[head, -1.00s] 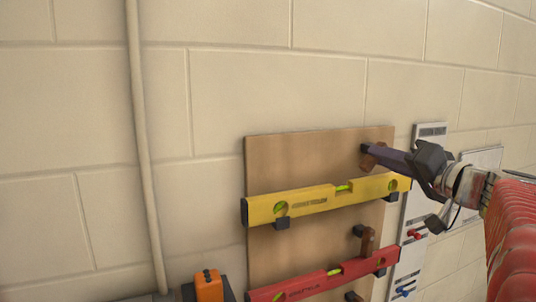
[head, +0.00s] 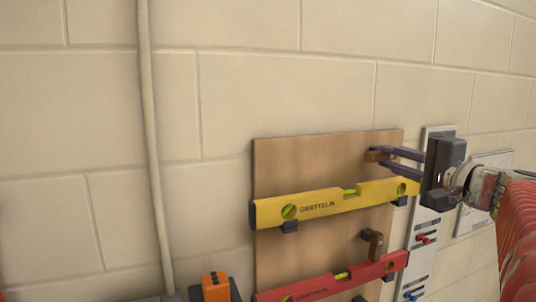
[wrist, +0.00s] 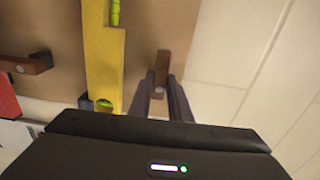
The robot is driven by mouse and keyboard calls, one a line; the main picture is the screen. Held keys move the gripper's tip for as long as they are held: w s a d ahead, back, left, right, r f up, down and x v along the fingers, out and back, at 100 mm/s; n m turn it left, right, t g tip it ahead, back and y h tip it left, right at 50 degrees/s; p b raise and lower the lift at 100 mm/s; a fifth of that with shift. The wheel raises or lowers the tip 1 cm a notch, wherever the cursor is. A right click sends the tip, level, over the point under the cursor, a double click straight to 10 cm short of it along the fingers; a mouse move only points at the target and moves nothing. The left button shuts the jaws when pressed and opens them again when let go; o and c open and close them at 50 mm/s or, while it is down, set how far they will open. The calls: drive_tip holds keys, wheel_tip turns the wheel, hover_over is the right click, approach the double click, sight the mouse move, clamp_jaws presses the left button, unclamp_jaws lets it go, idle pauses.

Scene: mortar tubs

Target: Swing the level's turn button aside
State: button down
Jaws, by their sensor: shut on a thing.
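The yellow level (head: 335,203) rests on dark brackets on a wooden board (head: 290,160). Its brown wooden turn button (head: 374,155) is just above the level's right end and lies lengthwise along the level, clear of its face. It also shows in the wrist view (wrist: 162,68), parallel to the yellow level (wrist: 103,60), with a gap of bare board between. My gripper (head: 388,156) reaches in from the right. Its two dark fingers (wrist: 161,90) are shut on the button's near end, one on each side. The contact itself is partly hidden.
A red level (head: 335,278) hangs below, with its own brown button (head: 375,245) upright. A white panel with red and blue pegs (head: 424,225) is on the right. An orange thing (head: 215,287) is at lower left. The wall above is clear.

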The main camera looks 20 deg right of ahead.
drive_tip(key=shift+d+f, duration=0.1)
drive_tip(key=shift+f, duration=0.05)
drive_tip(key=c, duration=1.9)
unclamp_jaws()
drive_tip(key=shift+o, duration=1.3)
drive_tip(key=shift+s, duration=0.15)
drive_tip(key=s, duration=1.3)
drive_tip(key=shift+s+d, duration=0.15)
drive_tip(key=shift+s, duration=0.15)
